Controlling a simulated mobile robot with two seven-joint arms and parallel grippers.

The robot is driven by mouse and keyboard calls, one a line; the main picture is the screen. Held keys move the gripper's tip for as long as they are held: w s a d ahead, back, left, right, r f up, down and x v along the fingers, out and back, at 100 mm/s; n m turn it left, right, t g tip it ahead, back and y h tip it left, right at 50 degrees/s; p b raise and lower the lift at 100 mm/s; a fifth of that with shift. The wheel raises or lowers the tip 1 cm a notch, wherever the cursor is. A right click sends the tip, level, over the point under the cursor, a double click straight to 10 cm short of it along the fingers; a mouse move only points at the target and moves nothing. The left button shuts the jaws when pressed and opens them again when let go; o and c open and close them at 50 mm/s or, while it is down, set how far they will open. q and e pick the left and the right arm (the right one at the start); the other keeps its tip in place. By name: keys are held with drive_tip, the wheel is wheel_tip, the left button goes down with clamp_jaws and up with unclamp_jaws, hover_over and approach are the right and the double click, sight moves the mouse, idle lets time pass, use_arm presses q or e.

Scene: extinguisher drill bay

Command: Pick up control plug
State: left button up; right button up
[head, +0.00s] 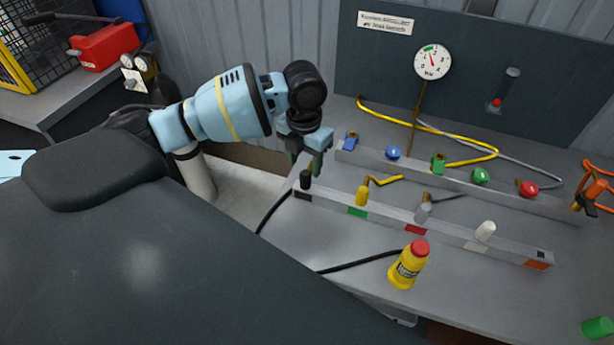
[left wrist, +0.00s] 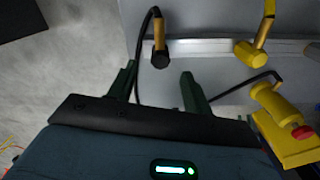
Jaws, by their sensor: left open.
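A black plug (head: 305,180) with a black cable stands at the left end of the front rail; it fits the control plug, though I see no label naming it. It also shows in the left wrist view (left wrist: 160,57), just beyond the fingertips and between their lines. My left gripper (head: 304,165) is open and empty, close over the plug, with its dark green fingers pointing down. In the left wrist view the gripper (left wrist: 158,72) has its fingers apart, and I cannot tell if either touches the plug. My right gripper is not in view.
The front rail (head: 390,220) also holds a yellow plug (head: 362,196), a grey plug (head: 423,212) and a white plug (head: 485,231). A back rail (head: 460,183) carries coloured fittings. A gauge (head: 432,62) rises behind.

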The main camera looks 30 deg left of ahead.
sight(305, 173)
use_arm(q)
drive_tip(key=shift+w+f, duration=0.15)
drive_tip(key=shift+f, duration=3.2)
drive_tip(key=c, duration=1.1)
